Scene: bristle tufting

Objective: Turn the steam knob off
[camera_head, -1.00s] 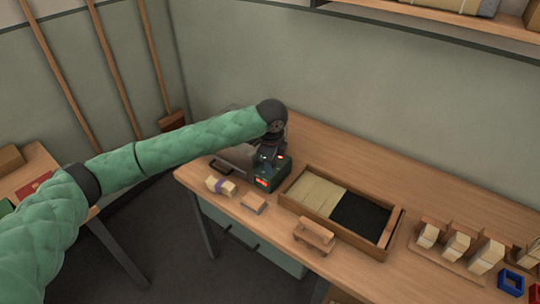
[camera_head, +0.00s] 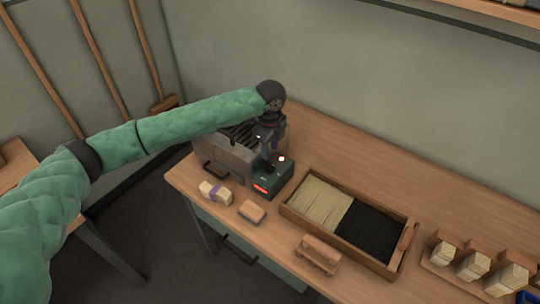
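A dark green control box (camera_head: 274,182) with a lit red display on its front stands on the workbench against a grey metal box (camera_head: 226,158). A small pale-red light shows on its top. I cannot make out the steam knob; it may be hidden behind my gripper. My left gripper (camera_head: 267,165) points down over the left part of the control box's top, its fingers at or just above the surface. I cannot tell whether it touches anything or how far apart its fingers are. My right gripper is out of view.
On the workbench (camera_head: 345,135), a banded pale bundle (camera_head: 215,193) and a small wooden block (camera_head: 251,212) lie in front. A wooden tray (camera_head: 408,245) with pale and black bristles lies to the right, behind a wooden tool (camera_head: 317,254). The bench's back is clear.

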